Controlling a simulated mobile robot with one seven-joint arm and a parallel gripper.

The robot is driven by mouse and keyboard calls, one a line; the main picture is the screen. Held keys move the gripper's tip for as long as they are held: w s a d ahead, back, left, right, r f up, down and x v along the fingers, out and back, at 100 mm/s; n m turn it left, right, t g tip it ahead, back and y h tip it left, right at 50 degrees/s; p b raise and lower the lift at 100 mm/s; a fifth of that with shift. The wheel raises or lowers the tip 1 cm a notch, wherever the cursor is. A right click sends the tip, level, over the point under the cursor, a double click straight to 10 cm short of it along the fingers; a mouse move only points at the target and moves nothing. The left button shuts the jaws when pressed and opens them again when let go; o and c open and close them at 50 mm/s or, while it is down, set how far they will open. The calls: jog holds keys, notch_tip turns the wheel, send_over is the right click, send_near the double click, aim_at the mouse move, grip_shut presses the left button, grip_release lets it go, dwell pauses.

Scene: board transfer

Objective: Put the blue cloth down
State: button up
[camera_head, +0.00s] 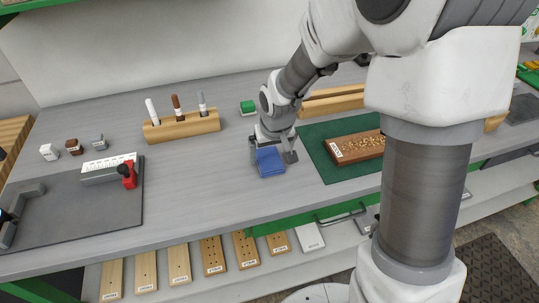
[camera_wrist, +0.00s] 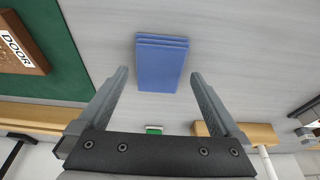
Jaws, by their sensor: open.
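The folded blue cloth (camera_head: 270,162) lies flat on the grey workbench, just left of the green mat. In the wrist view the blue cloth (camera_wrist: 161,65) shows whole, beyond and between the fingertips. My gripper (camera_head: 275,155) is over the cloth in the head view and partly hides it. In the wrist view my gripper (camera_wrist: 157,77) has its two fingers wide apart, one to each side of the cloth, with nothing held between them. I cannot tell the exact height of the fingertips above the bench.
A green mat (camera_head: 313,151) with a wooden board (camera_head: 345,152) marked DOOR lies to the right. A wooden rack (camera_head: 180,128) with three upright markers stands behind left. A dark mat (camera_head: 70,218) with a red clamp (camera_head: 129,177) is at left. The front middle of the bench is clear.

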jog(key=s+d+r+t+p, duration=0.1)
jog(key=s+d+r, duration=0.2)
jog(key=s+r, duration=0.35)
jog(key=s+d+r, duration=0.2)
jog(key=s+r, duration=0.1)
jog(key=r, duration=0.7)
jog(key=s+d+r+m, duration=0.1)
jog(key=s+d+r, duration=0.1)
jog(key=s, duration=0.4)
jog(key=s+d+r+m+t, duration=0.1)
jog(key=s+d+r, duration=0.1)
jog(key=s, duration=0.3)
jog(key=shift+s+d+h, duration=0.15)
jog(key=shift+s+h, duration=0.15)
jog(key=shift+s, duration=0.1)
jog(key=shift+r, duration=0.1)
jog(key=shift+r+p, duration=0.25)
jog(key=shift+p, duration=0.15)
